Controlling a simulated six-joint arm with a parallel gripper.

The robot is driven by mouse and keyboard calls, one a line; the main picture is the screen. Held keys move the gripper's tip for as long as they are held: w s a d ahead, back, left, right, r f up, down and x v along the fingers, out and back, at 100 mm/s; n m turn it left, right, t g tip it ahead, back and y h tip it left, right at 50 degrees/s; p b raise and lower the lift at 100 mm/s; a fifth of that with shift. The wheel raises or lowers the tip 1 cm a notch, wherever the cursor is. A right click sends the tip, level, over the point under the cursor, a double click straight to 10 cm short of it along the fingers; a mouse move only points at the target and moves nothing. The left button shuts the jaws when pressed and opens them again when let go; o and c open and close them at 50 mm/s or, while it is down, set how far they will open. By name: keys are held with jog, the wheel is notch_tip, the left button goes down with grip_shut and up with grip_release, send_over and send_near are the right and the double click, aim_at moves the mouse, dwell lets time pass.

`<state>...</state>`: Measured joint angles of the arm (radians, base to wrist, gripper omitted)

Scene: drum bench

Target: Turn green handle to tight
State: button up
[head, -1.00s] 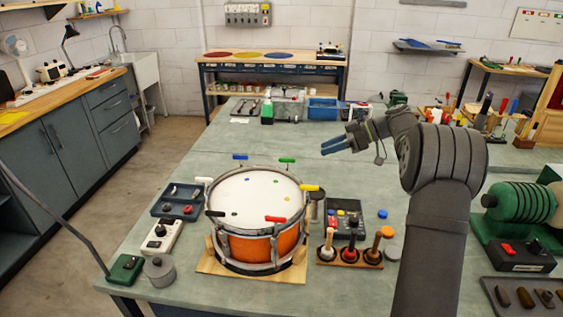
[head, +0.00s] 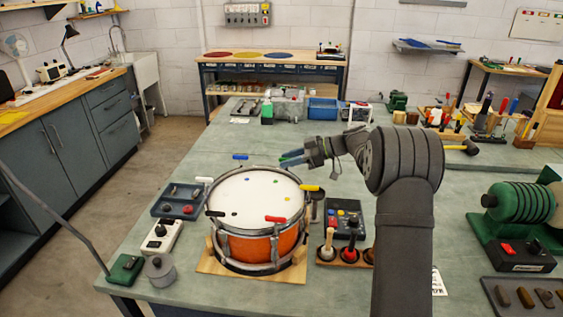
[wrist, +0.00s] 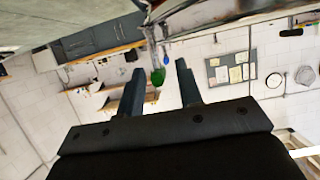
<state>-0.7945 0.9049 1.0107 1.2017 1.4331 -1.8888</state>
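The drum (head: 256,192), orange with a white head and metal rim, sits on a wooden base. Coloured handles stand round its rim: blue (head: 240,157), yellow (head: 310,188), red (head: 275,219) and black (head: 214,213). My gripper (head: 284,158) is at the drum's far right rim, where the green handle is largely hidden by the fingers in the head view. In the wrist view the green handle (wrist: 158,77) hangs from the rim between the two fingers, which are apart. I cannot tell whether either finger touches it. The blue handle (wrist: 168,59) shows beyond it.
A rack of wooden-handled tools (head: 345,256) and a button box (head: 344,223) stand right of the drum. A dark tray (head: 180,200) and a white switch box (head: 162,238) stand left. The bench behind the drum is mostly clear.

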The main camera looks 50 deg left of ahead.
jog(key=shift+x, duration=1.45)
jog(key=shift+c, duration=0.4)
grip_shut()
jog(key=shift+m+t+y, duration=0.3)
jog(key=shift+m, duration=0.1)
jog(key=shift+w+a+m+t+y, duration=0.1)
jog(key=shift+w+m+t+y, duration=0.1)
jog(key=shift+m+t+y, duration=0.85)
jog(key=shift+w+a+m+t+y, duration=0.1)
jog(key=shift+w+m+t+y, duration=0.2)
jog(key=shift+m+t, duration=1.35)
jog(key=shift+s, duration=0.1)
jog(key=shift+o, duration=0.4)
grip_release()
